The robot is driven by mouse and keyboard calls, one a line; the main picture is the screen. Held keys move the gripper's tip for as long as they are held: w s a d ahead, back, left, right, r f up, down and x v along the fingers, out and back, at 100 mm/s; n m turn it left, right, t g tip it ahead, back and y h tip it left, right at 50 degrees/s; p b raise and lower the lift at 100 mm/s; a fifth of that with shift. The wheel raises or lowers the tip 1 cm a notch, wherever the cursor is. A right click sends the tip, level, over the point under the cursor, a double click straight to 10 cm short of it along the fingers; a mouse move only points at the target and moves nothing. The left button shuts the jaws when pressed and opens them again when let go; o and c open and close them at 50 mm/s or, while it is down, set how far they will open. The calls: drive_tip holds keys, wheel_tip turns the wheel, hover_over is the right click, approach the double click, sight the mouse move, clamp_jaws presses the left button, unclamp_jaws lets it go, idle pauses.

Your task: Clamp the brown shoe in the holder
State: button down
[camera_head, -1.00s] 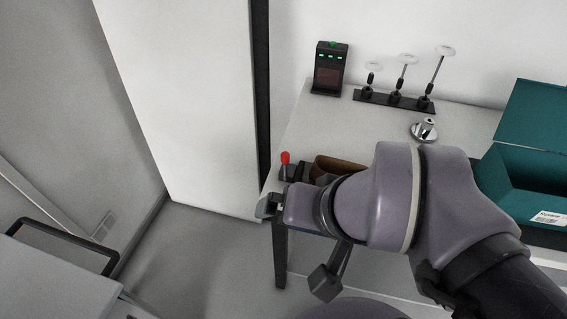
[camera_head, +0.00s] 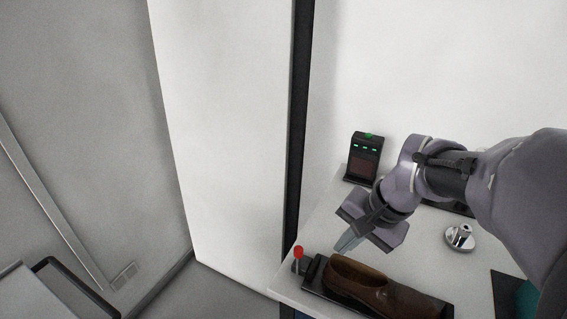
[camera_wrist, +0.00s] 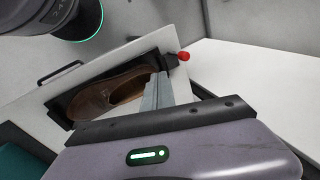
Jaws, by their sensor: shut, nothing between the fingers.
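The brown shoe (camera_head: 367,285) lies in the black holder (camera_head: 427,304) near the front edge of the white table. The shoe's opening faces up, its heel end toward the holder's left end. A lever with a red knob (camera_head: 298,252) stands at that left end. My gripper (camera_head: 345,246) is shut and empty, above and behind the heel end of the shoe. In the wrist view the shut fingers (camera_wrist: 157,92) overlap part of the shoe (camera_wrist: 112,92), and the red knob (camera_wrist: 184,56) shows just right of them. Whether the lever is clamped I cannot tell.
A black device with green lights (camera_head: 364,157) stands at the back of the table (camera_head: 318,236). A round metal piece (camera_head: 460,237) sits to the right. A teal box (camera_head: 526,300) is at the lower right. A tall white panel (camera_head: 225,130) rises to the left.

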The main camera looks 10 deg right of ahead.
drive_tip(key=d, duration=0.1)
drive_tip(key=b, duration=0.5)
hover_over(298, 262)
drive_tip(key=s+d, duration=0.2)
drive_tip(key=d, duration=0.1)
wheel_tip(298, 262, down, 10)
drive_tip(key=shift+a+r, duration=0.1)
drive_tip(key=shift+a, duration=0.15)
